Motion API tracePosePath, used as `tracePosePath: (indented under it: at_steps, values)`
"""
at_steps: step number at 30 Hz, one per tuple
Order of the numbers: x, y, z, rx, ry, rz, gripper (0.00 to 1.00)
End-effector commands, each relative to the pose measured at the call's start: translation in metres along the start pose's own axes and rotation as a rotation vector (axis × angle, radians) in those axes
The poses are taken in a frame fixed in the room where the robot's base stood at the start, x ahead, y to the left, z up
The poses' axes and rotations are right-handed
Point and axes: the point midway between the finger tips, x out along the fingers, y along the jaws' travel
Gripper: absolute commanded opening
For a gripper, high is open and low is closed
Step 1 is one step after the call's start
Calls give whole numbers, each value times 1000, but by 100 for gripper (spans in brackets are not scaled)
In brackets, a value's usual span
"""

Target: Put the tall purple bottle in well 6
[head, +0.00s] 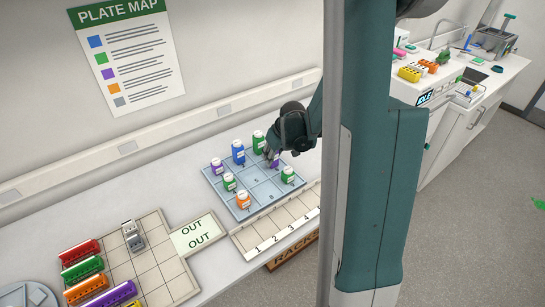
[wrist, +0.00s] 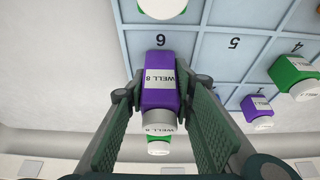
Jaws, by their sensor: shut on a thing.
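My gripper (head: 272,152) is over the back right of the blue-grey well tray (head: 262,190) in the head view. In the wrist view its two fingers (wrist: 158,100) are closed on the sides of the tall purple bottle (wrist: 160,70), which has a grey-white cap and a "WELL 8" label. The bottle's far end shows beside the printed 6 of a tray cell (wrist: 160,40). I cannot tell whether its base touches the tray. In the head view the purple bottle (head: 274,161) is partly hidden by my gripper.
Green bottles stand at the tray's back (head: 258,141), right (head: 288,174) and left (head: 229,182). A blue bottle (head: 238,154), a short purple bottle (head: 217,166) and an orange bottle (head: 243,201) stand there too. A numbered rack (head: 275,226) lies in front; some middle cells are empty.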

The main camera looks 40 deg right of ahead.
Motion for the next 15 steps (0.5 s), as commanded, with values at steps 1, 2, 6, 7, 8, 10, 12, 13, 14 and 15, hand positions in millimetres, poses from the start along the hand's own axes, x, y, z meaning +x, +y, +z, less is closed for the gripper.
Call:
tracePosePath:
  at_steps: [1,2,6,7,8,10,12,13,14,15]
  values:
    - [0,0,0,0,0,0,13]
    - [0,0,0,0,0,0,13]
    - [0,0,0,0,0,0,13]
    - [1,0,0,0,0,0,13]
    - [2,0,1,0,0,0,13]
    - [3,0,2,0,0,0,13]
    - [3,0,1,0,0,0,30]
    - [3,0,1,0,0,0,34]
    - [3,0,1,0,0,0,38]
    - [3,0,1,0,0,0,40]
